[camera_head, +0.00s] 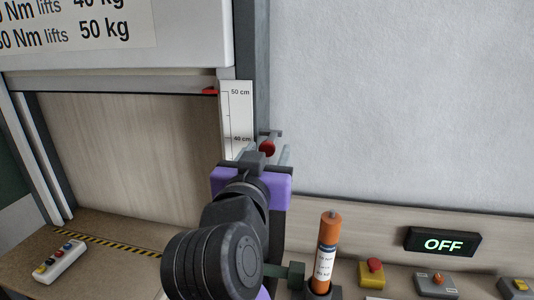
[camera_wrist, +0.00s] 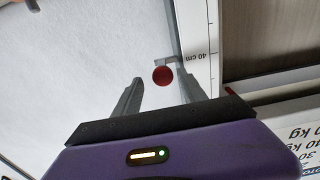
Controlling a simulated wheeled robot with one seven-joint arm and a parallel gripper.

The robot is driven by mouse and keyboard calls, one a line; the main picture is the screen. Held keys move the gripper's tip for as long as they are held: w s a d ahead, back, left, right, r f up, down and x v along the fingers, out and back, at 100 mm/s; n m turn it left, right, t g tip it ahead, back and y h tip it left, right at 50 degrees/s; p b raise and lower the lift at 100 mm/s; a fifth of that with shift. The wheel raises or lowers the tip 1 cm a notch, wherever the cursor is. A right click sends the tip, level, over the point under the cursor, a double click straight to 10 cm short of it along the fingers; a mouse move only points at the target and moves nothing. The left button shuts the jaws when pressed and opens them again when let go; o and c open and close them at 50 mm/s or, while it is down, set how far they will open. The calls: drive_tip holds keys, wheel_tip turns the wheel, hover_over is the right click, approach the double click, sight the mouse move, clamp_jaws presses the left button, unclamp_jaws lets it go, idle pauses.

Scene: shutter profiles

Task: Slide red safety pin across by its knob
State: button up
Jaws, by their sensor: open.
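The red knob (camera_head: 267,147) of the safety pin sticks out beside the shutter's right guide rail, near the 40 cm mark. In the wrist view the round red knob (camera_wrist: 162,75) sits in front of a grey bracket (camera_wrist: 170,62). My gripper (camera_wrist: 160,92) is open, with one finger on each side of the knob in the picture. I cannot tell whether the fingers reach as far as the knob. In the head view my arm and purple gripper body hide the area below the knob. The pin's shaft is not clearly visible.
A white scale (camera_head: 237,115) runs along the rail, with a red pointer (camera_head: 210,91) near 50 cm. An orange cylinder (camera_head: 328,250) stands right of my arm. A dark OFF sign (camera_head: 442,242) and several button boxes are further right. A button panel (camera_head: 60,262) lies left.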

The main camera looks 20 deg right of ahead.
drive_tip(key=b+v, duration=0.2)
drive_tip(key=v, duration=0.5)
drive_tip(key=shift+s+a, duration=0.25)
drive_tip(key=shift+s, duration=0.05)
drive_tip(key=w+a+r+n+t+y, duration=0.2)
drive_tip(key=a+n+t+y, duration=0.5)
drive_tip(key=a, duration=0.1)
drive_tip(key=s+a+f+n+y, duration=0.1)
drive_tip(key=s+f+n+y, duration=0.25)
drive_tip(key=f, duration=0.25)
drive_tip(key=s+f+n+y, duration=0.2)
drive_tip(key=f+y, duration=0.2)
drive_tip(key=f, duration=0.3)
drive_tip(key=s+d+f+m+g+h, duration=0.1)
drive_tip(key=s+d+f+g, duration=0.1)
drive_tip(key=s+d+f, duration=0.2)
drive_tip(key=s+d+f+m+g+h, duration=0.1)
drive_tip(key=s+d+f, duration=0.4)
drive_tip(key=s+f, duration=0.5)
drive_tip(key=s+d+f+m+g+h, duration=0.2)
drive_tip(key=s+f, duration=0.5)
drive_tip(key=s, duration=0.9)
drive_tip(key=d+m+g, duration=0.1)
drive_tip(key=d, duration=0.1)
drive_tip(key=shift+s+d+g, duration=0.25)
drive_tip(key=shift+g, duration=0.15)
